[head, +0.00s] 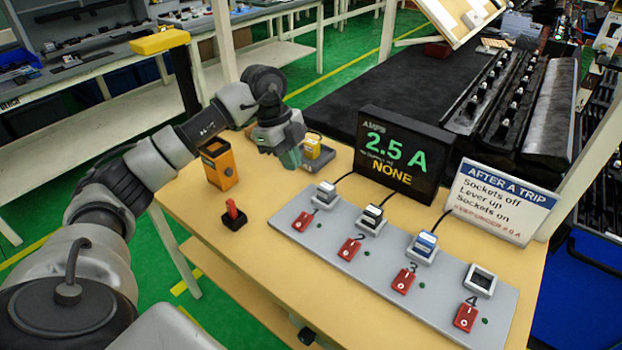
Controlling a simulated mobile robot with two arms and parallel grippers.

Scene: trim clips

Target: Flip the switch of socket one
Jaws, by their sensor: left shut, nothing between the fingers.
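The grey socket strip (345,275) lies on the wooden table with several numbered sockets. Socket one (325,194), at its far left end, holds a grey-white plug with a black cable. Its red rocker switch (302,221) sits in front of it, beside a small green dot; which way it is tipped is too small to tell. My left gripper (291,160) is shut and empty, above the table beyond the strip's left end, apart from the switch. My right gripper does not show.
A display (400,155) reads 2.5 A and NONE. A sign (500,203) stands to its right. A red lever on a black base (234,214) and an orange box (218,165) stand left of the strip. Sockets two and three hold plugs; socket four (480,280) is empty.

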